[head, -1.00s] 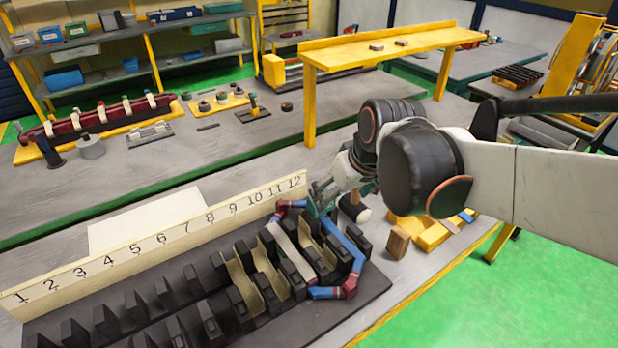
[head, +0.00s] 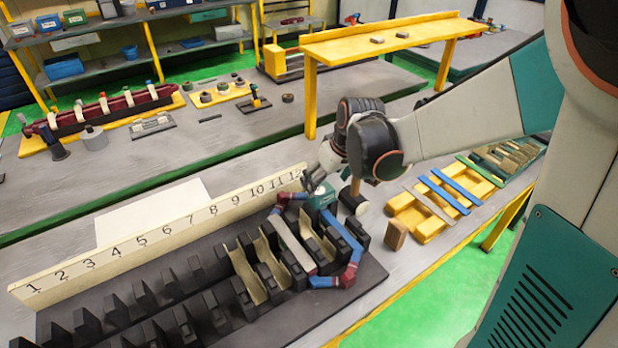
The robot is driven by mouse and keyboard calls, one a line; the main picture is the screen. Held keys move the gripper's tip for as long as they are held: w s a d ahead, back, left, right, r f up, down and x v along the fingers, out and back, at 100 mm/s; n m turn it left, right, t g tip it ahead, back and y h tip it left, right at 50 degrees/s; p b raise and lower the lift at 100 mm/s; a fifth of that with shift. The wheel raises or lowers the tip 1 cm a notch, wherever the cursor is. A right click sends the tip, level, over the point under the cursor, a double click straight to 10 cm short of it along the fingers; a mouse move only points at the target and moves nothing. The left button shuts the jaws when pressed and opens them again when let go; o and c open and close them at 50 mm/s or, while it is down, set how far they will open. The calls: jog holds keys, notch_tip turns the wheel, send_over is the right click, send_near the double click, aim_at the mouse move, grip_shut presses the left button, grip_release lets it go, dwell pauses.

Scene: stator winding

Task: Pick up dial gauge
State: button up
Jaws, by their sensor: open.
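My gripper (head: 313,184) is open, just above the right end of the numbered strip, near the 12. Its fingers are small and partly hidden by the wrist. A small teal thing (head: 322,196) is right beside the fingertips, above the blue and red coil; I cannot tell whether it touches the fingers. I cannot make out a dial gauge for sure; the teal thing is too small to name.
The blue and red coil (head: 352,256) sits over the dark slotted blocks at the right end. A wooden block (head: 397,234), a mallet (head: 353,199) and a yellow rack (head: 432,228) are to the right. A yellow raised shelf (head: 372,38) stands behind my arm.

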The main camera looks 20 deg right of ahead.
aim_at(321, 189)
jog(key=shift+b+x, duration=1.1)
jog(key=shift+x, duration=1.95)
jog(key=shift+s+d, duration=0.1)
jog(key=shift+s, duration=0.1)
jog(key=c, duration=1.1)
